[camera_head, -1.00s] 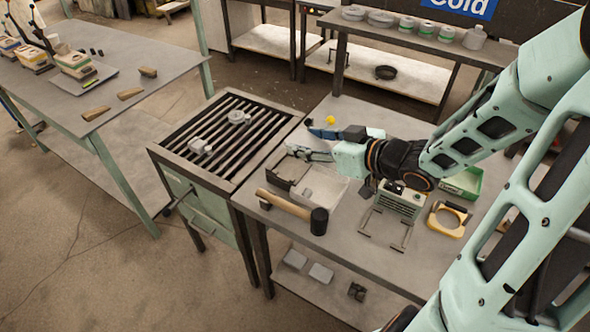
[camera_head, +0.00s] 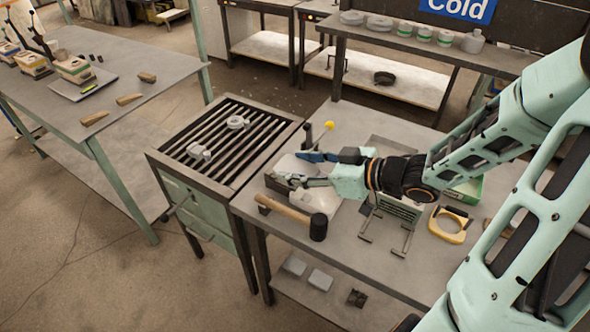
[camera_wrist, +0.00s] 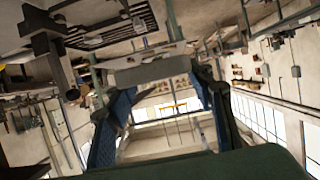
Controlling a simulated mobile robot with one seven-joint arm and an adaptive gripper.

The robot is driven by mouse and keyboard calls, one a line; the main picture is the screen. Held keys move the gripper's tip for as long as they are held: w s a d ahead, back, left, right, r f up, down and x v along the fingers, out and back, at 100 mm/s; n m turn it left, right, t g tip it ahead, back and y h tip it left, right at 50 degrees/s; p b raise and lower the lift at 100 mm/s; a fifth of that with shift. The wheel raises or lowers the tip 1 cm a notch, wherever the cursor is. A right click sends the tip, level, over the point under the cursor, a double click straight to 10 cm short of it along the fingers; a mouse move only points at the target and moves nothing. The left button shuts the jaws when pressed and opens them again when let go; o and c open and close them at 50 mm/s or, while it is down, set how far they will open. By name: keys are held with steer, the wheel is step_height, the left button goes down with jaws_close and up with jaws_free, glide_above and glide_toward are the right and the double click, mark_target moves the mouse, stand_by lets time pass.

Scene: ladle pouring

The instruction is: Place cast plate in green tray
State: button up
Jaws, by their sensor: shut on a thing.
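My gripper (camera_head: 292,168) is over the mould on the near table, with one blue finger behind and a pale finger in front. In the wrist view, a flat grey plate (camera_wrist: 153,70) sits between the fingertips, and my gripper is shut on it. In the head view, the pale plate (camera_head: 288,162) shows beside the fingers, partly hidden by them. The open mould (camera_head: 318,199), dark-edged with a pale inside, lies just below. The green tray (camera_head: 468,190) stands right of the mould and is partly hidden by my arm.
A hammer (camera_head: 290,209) lies in front of the mould. A yellow ring-shaped frame (camera_head: 448,226) and a metal stand (camera_head: 385,232) are to the right. A slatted grate (camera_head: 225,140) with two grey parts is at left. A yellow knob (camera_head: 329,125) stands behind my gripper.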

mark_target(296, 158)
steer(key=w, duration=0.1)
steer(key=w+f, duration=0.1)
steer(key=w, duration=0.1)
steer(key=w+f, duration=0.1)
steer(key=w, duration=0.1)
steer(key=shift+w+a+f, duration=0.1)
steer(key=shift+w+f, duration=0.05)
steer(key=w+f, duration=0.4)
steer(key=shift+b, duration=0.3)
steer(key=shift+w+f, duration=0.45)
steer(key=shift+f, duration=0.15)
steer(key=shift+w+f, duration=0.2)
steer(key=shift+f, duration=0.35)
steer(key=shift+w+f, duration=0.2)
steer(key=shift+f, duration=0.3)
steer(key=shift+s+f, duration=0.1)
steer(key=shift+f, duration=0.75)
steer(key=shift+c, duration=0.5)
steer(key=o, duration=1.2)
steer(key=shift+f, duration=0.15)
steer(key=shift+o, duration=1.4)
